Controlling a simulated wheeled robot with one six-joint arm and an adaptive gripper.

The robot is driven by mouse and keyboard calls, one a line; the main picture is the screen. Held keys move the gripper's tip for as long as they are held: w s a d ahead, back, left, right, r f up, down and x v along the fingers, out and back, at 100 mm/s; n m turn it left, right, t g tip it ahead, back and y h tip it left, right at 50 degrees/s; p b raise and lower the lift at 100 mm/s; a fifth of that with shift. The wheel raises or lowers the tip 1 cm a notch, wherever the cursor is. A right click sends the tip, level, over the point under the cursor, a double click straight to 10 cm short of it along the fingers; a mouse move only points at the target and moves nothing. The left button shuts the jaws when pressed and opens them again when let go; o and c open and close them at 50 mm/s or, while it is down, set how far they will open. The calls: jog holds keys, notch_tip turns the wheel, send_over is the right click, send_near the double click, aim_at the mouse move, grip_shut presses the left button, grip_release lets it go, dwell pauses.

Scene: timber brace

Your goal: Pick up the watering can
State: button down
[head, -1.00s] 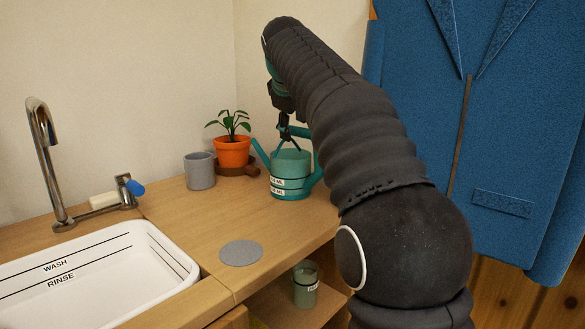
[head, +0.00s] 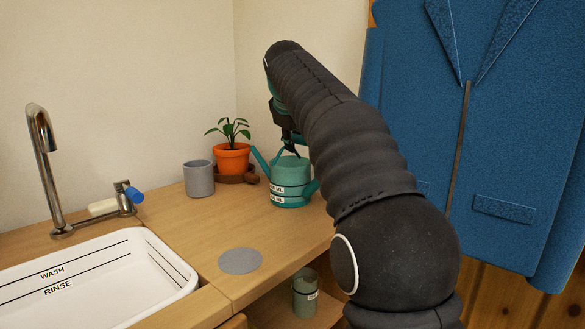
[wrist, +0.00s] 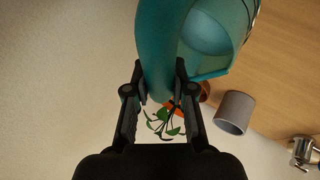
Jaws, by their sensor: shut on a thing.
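The teal watering can (head: 291,184) has white labels on its side, a spout pointing left and a loop handle on the right. It appears to stand upright on the wooden counter in the head view. In the wrist view the can (wrist: 205,40) fills the top centre, with a teal bar-like part running down between the fingers. My gripper (wrist: 160,97) is shut on this part of the can. In the head view my gripper (head: 291,146) is above the can's top, partly hidden by my arm.
A grey cup (head: 199,179) and an orange pot with a plant (head: 232,160) stand left of the can. A grey disc (head: 240,261) lies on the counter. A white sink (head: 165,268) is at left. A green cup (head: 305,294) sits on a lower shelf. A blue jacket (head: 470,130) hangs at right.

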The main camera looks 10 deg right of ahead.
jog(key=shift+r, duration=0.1)
notch_tip(320, 180, up, 10)
jog(key=p, duration=0.5)
dwell(0.4)
